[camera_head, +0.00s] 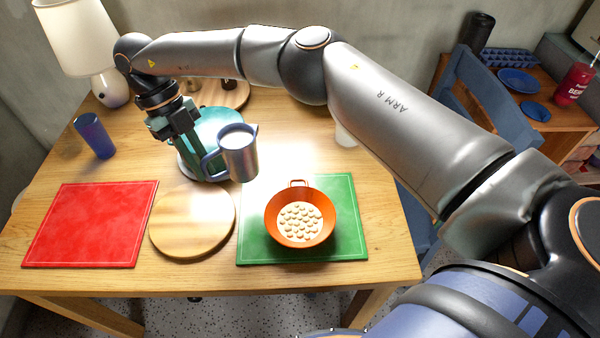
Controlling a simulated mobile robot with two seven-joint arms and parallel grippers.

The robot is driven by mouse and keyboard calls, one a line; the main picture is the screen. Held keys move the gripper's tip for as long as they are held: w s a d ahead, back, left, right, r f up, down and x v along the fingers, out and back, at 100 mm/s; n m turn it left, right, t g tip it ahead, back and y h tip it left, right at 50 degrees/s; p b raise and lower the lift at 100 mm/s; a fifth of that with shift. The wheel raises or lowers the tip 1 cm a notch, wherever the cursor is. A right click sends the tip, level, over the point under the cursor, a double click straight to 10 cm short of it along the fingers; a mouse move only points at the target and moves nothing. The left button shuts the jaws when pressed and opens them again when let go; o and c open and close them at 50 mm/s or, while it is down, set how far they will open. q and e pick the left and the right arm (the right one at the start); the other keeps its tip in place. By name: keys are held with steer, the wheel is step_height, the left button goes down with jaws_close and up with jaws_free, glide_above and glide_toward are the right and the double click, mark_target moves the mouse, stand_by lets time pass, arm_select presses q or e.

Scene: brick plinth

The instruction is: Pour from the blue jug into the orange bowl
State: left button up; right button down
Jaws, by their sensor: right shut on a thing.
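The blue jug (240,164) is a metallic blue vessel with a handle on its left side and a pale content near its rim. My right gripper (207,168) is shut on the jug and holds it nearly upright, in the picture up and left of the bowl. The orange bowl (272,217) stands on the green mat (345,238) and holds several small pale round pieces. The jug's base shows no clear contact with the table. My left gripper is not in view.
A red mat (90,225) and a round wooden board (192,222) lie left of the green mat. A blue cup (95,136) and a white lamp (75,38) stand at the back left. A teal round thing (222,120) sits behind the jug, and a white cup (346,136) is partly hidden by my arm.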

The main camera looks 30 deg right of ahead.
arm_select(q)
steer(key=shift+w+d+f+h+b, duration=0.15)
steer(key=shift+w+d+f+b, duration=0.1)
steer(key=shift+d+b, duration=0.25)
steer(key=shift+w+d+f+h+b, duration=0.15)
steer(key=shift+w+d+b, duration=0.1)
steer(key=shift+b, duration=0.35)
arm_select(e)
steer(key=shift+w+a+f+m+y, duration=0.35)
steer(key=shift+a+f+m+y, duration=0.2)
steer(key=shift+f+m, duration=0.85)
steer(key=shift+w+a+f+m+y, duration=0.4)
steer(key=shift+a+f+m+y, duration=0.15)
steer(key=shift+f+m, duration=0.85)
steer(key=shift+w+a+f+m+y, duration=0.35)
steer(key=shift+a+f+m+y, duration=0.2)
steer(key=shift+f+m, duration=0.8)
steer(key=shift+r+m, duration=0.25)
